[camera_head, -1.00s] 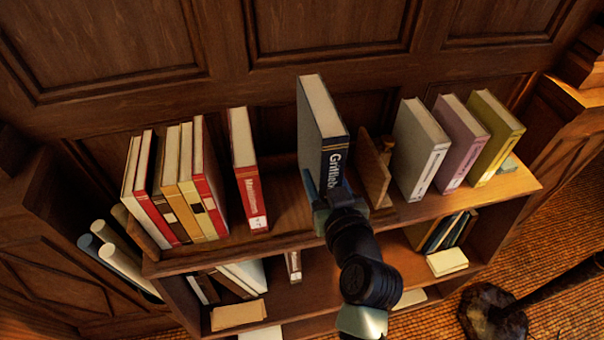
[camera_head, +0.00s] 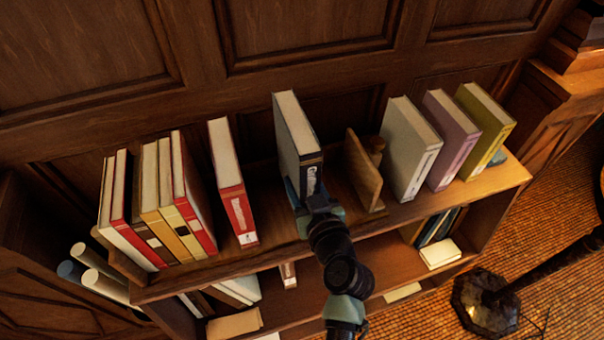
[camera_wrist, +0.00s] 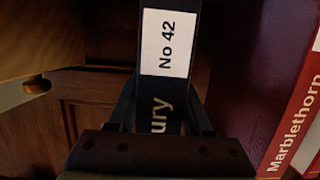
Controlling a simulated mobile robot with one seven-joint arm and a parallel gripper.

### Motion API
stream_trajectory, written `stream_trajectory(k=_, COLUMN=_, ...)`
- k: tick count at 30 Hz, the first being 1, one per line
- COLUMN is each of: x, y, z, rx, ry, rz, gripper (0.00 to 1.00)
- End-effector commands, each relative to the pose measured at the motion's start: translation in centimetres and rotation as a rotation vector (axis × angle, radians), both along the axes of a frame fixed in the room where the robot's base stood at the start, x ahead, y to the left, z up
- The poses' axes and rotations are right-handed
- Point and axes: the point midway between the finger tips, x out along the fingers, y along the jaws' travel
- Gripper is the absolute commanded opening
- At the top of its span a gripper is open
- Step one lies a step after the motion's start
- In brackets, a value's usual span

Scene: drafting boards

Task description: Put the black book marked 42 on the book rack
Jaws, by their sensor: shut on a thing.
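My gripper (camera_head: 307,198) is shut on the lower part of the spine of a dark book (camera_head: 299,140), which stands upright. In the wrist view its white label reads "No 42" (camera_wrist: 166,43), between the gripper's fingers (camera_wrist: 160,112). The book is over the wooden book rack, in the gap between a lone red book (camera_head: 231,190) and the rack's right end board (camera_head: 363,170). The red book's spine also shows in the wrist view (camera_wrist: 296,110), apart from the held book. I cannot tell whether the held book's bottom touches the rack.
Several books (camera_head: 160,205) stand packed at the rack's left. Right of the end board, grey (camera_head: 410,150), purple (camera_head: 455,140) and yellow (camera_head: 487,130) books stand on the shelf top (camera_head: 420,207). Rolled papers (camera_head: 95,265) are at the left. A wood-panelled wall (camera_head: 310,70) is behind.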

Motion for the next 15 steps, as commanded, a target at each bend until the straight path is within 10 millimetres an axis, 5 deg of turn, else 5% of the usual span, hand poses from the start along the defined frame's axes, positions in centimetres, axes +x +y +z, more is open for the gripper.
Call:
stream_trajectory(k=6, x=0.1, y=-0.1, z=-2.2, rx=0.002, ry=-0.008, rz=-0.002, gripper=0.00)
stream_trajectory(k=15, x=0.2, y=-0.1, z=-2.4, rx=0.001, ry=-0.010, rz=-0.002, gripper=0.00)
